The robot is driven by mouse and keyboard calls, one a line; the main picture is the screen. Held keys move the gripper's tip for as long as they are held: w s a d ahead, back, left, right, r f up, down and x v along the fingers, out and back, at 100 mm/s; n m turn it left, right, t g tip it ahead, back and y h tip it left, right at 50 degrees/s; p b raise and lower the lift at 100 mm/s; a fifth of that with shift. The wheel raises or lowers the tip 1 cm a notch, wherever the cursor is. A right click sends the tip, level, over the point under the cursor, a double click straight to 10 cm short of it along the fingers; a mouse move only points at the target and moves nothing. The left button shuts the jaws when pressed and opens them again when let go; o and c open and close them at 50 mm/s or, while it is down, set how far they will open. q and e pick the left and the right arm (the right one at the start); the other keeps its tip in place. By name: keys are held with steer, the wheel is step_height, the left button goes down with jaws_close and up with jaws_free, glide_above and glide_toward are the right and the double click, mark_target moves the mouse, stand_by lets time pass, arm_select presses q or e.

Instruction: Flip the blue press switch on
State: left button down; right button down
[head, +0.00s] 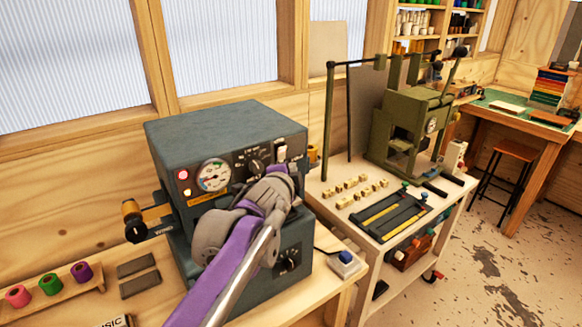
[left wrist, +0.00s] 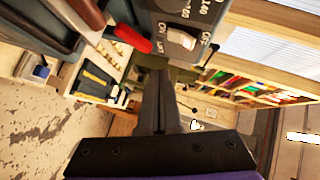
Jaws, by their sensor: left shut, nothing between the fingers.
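The blue-grey press (head: 215,130) stands on the bench in the head view, with a gauge and dials on its front. Its white rocker switch (head: 282,153) sits at the right of the upper panel; it also shows close up in the left wrist view (left wrist: 182,39), with lettering beside it. I cannot tell which way the rocker is tipped. My left gripper (head: 290,172) is in front of the panel, just below the switch. In the left wrist view its fingers (left wrist: 159,85) are shut and empty, apart from the switch. My right gripper is not in view.
A small white box with a blue button (head: 346,258) lies right of the press. Foil rolls (head: 50,283) stand at the left. A cart (head: 400,257) holding an olive-green press (head: 408,125) stands to the right. My left arm hides part of the press front.

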arm_select(q)
steer(key=s+a, duration=0.2)
steer(key=s, duration=0.7)
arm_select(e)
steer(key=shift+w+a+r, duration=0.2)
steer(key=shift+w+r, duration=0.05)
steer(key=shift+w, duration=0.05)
arm_select(q)
steer(key=shift+f, duration=0.1)
